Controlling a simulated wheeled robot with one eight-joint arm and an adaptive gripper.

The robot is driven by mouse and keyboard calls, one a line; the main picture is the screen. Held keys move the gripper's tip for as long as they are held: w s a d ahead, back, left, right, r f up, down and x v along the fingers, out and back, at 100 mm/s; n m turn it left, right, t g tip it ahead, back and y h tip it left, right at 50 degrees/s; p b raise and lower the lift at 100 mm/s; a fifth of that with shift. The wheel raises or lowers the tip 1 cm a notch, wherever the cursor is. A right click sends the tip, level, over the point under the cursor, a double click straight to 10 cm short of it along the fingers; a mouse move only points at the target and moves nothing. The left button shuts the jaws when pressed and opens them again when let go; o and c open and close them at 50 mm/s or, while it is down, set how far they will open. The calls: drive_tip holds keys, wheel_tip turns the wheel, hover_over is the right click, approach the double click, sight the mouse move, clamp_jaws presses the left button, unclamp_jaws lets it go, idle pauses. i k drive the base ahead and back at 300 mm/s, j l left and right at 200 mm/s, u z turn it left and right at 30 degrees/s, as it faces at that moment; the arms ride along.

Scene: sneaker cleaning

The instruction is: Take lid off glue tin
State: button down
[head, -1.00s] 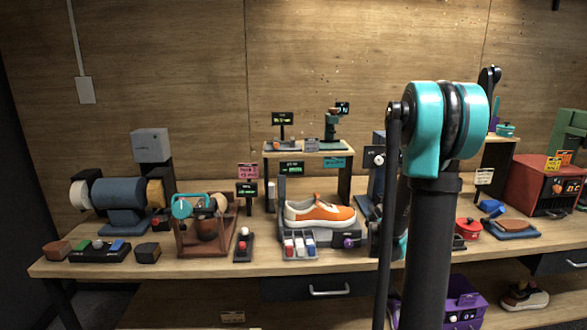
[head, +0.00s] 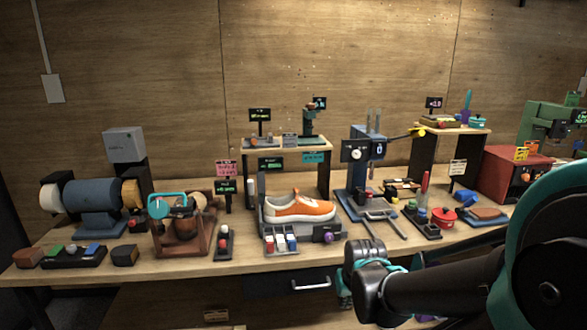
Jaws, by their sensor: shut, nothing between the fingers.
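A small round red tin (head: 443,218) stands on the bench right of centre, and its top looks covered. A small teal tin-like pot (head: 478,123) sits on the raised shelf at the right. No label can be read on either, so I cannot tell which is the glue tin. My arm reaches in from the lower right, with a dark joint in front of the bench's front edge. The fingers of my gripper cannot be made out. Both tins stand apart from the visible arm.
An orange sneaker (head: 300,207) rests on a stand at mid-bench. A blue press (head: 366,150) stands to its right, beside a rack with a red-handled tool (head: 424,188). A red box machine (head: 512,172) is further right. A grinder (head: 92,203) stands at left.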

sight(444, 214)
drive_tip(key=z, duration=1.1)
